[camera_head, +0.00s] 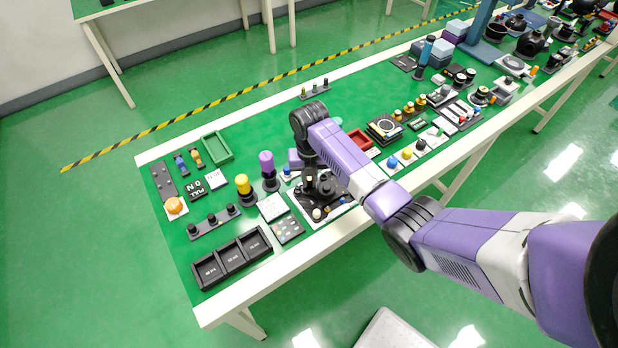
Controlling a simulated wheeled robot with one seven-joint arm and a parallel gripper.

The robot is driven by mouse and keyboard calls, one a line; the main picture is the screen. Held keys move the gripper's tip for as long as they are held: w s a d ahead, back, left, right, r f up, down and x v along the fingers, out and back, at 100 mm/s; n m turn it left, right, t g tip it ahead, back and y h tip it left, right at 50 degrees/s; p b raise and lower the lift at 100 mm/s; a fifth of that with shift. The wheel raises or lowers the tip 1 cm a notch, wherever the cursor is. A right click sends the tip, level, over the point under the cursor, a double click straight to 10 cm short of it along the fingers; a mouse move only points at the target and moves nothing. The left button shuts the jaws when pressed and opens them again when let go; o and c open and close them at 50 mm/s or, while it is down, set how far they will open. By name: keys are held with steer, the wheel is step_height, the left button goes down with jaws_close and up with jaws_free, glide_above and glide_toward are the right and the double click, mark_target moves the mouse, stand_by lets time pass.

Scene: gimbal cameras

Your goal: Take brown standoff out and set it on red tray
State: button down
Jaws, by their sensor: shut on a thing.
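My gripper (318,186) is low over the near half of the bench, above a pale board with small parts. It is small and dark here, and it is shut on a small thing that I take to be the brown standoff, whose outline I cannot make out. The red tray (361,138) lies to the right of my gripper, partly hidden behind my purple arm. The visible part of the tray looks empty.
A yellow-topped post (243,184) and a purple-topped post (267,163) stand left of my gripper. A black three-part bin (232,258) lies at the near left corner, a green tray (216,149) farther back. Small parts crowd the right; bare green bench shows behind.

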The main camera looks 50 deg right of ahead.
mark_target(310, 179)
steer(key=n, duration=0.4)
steer(key=shift+p, duration=0.3)
steer(key=shift+r, duration=0.2)
steer(key=shift+r, duration=0.35)
steer(key=shift+r+p, duration=0.35)
steer(key=shift+p, duration=0.05)
steer(key=shift+r, duration=0.35)
steer(key=shift+r, duration=0.3)
